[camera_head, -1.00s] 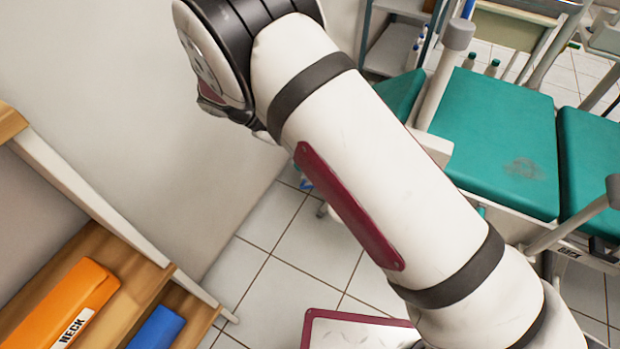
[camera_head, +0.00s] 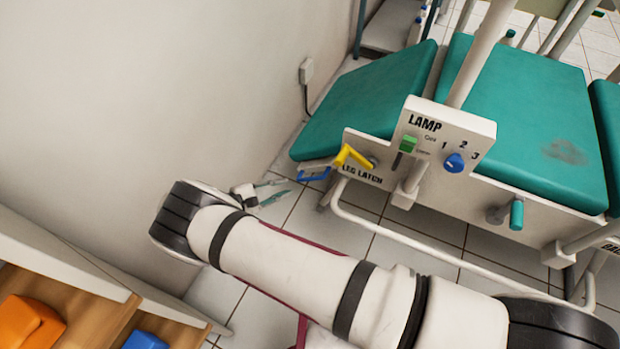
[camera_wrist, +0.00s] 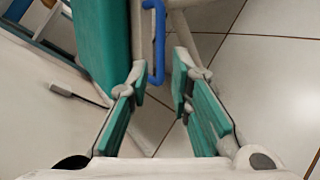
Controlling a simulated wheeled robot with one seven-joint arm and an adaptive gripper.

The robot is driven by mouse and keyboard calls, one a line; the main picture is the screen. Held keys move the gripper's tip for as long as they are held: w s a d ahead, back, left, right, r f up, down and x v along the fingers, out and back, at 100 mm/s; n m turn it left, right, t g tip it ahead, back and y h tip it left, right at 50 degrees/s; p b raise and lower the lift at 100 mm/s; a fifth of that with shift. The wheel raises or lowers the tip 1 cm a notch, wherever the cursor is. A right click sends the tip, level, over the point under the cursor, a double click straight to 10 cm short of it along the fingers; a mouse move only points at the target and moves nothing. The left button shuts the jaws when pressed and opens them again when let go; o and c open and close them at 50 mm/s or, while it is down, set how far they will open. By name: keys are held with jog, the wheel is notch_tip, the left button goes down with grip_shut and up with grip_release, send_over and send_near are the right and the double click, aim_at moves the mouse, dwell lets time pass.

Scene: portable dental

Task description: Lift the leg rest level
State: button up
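The leg rest (camera_head: 365,100) is a green pad at the left end of the dental chair in the head view; it slopes down to the left. A blue handle (camera_head: 313,175) sits at its lower edge. A yellow lever (camera_head: 350,156) stands by the "LEG LATCH" label. My gripper (camera_head: 281,190) is left of the blue handle and apart from it. In the wrist view, my gripper (camera_wrist: 158,78) is open and empty, its teal-padded fingers spread. The blue handle (camera_wrist: 159,45) shows beyond the fingertips, with the green pad (camera_wrist: 100,40) to the left.
The lamp panel (camera_head: 470,125) with a green switch and blue knob is right of the latch. A white tube frame (camera_head: 400,235) runs below the chair. A wall (camera_head: 200,90) is at left, and a wooden shelf (camera_head: 70,295) with orange and blue pieces is lower left.

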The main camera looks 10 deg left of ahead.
aim_at(309, 179)
jog(key=b+x, duration=0.2)
jog(key=x, duration=0.9)
jog(key=shift+f+b, duration=0.1)
jog(key=shift+b, duration=0.2)
grip_shut()
